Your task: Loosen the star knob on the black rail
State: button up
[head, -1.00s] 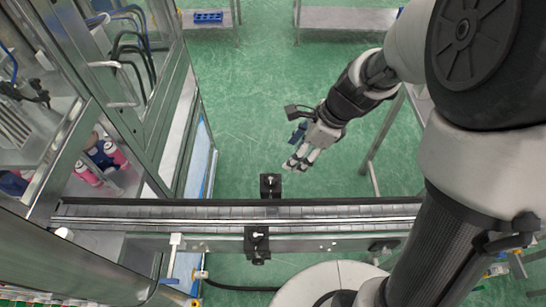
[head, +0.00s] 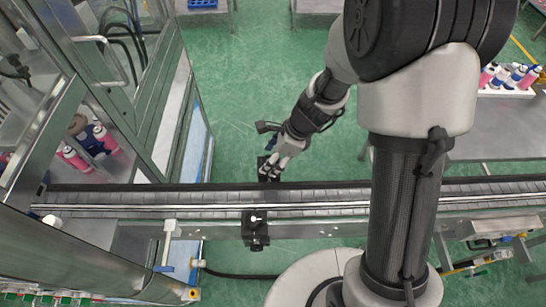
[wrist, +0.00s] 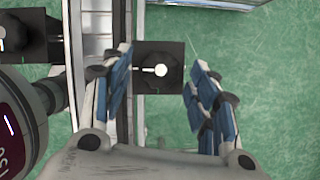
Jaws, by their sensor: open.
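My gripper (head: 270,172) is open and empty above the far side of the conveyor. In the wrist view its two blue-padded fingers (wrist: 161,58) stand on either side of a black block bearing a small pale round-headed knob (wrist: 161,70). A gap shows between each finger and the knob. In the head view my gripper partly hides this block (head: 265,161). A matching black block with a pale knob (head: 257,219) sits on the near side. It also shows at the wrist view's left edge (wrist: 14,36). I cannot make out a star shape on either knob.
The conveyor (head: 320,207) runs left to right, with dark edge rails. A glass-and-metal machine enclosure (head: 125,95) stands at left with pink bottles (head: 72,156) inside. A metal table (head: 500,130) with a bottle tray is at right. Green floor beyond the conveyor is clear.

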jog(key=shift+c, duration=0.4)
jog(key=c, duration=1)
